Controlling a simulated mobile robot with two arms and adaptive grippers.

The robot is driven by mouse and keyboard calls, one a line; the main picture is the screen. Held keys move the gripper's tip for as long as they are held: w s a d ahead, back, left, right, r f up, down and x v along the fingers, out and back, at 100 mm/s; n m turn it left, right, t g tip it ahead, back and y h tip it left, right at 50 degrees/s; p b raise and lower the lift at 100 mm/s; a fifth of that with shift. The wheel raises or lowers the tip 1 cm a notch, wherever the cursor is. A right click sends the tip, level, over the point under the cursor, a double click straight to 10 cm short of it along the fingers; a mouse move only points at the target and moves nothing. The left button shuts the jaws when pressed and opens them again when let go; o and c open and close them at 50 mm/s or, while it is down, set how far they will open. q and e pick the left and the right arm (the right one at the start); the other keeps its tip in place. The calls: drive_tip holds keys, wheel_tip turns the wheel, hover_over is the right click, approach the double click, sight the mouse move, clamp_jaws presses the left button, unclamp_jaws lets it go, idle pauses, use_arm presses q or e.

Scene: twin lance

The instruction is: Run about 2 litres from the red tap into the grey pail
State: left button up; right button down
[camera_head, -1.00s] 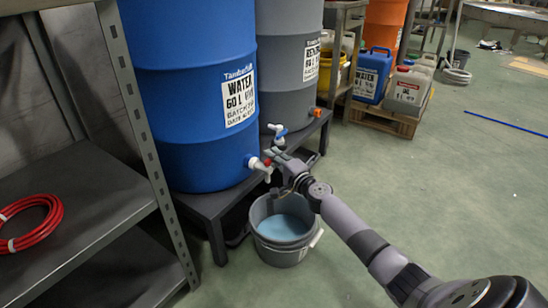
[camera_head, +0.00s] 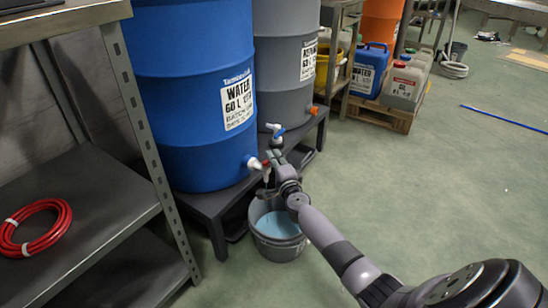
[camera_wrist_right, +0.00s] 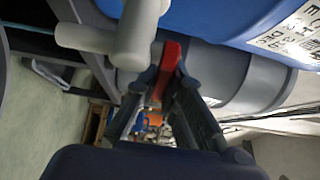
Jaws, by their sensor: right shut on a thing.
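The red tap (camera_head: 254,162) sits low on the blue barrel, with a white body and a red handle. My right gripper (camera_head: 270,163) is shut on the red handle (camera_wrist_right: 171,70), which shows between its fingers in the right wrist view. The white spout (camera_wrist_right: 85,38) is beside the fingers there, and a thin bluish line runs from its end, looking like a water stream. The grey pail (camera_head: 278,250) stands on the floor below the tap with light blue water (camera_head: 279,224) in it. My right arm hides part of the tap and pail. My left gripper is out of view.
The blue barrel (camera_head: 195,90) and a grey barrel (camera_head: 285,70) stand on a low dark stand (camera_head: 218,205). The grey barrel's blue-handled tap (camera_head: 277,130) is close behind my gripper. A metal shelf (camera_head: 100,210) with a red hose coil (camera_head: 37,228) is at left.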

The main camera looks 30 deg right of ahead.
drive_tip(key=c, duration=1.7)
unclamp_jaws()
drive_tip(key=shift+v, duration=6)
drive_tip(key=shift+a, duration=0.1)
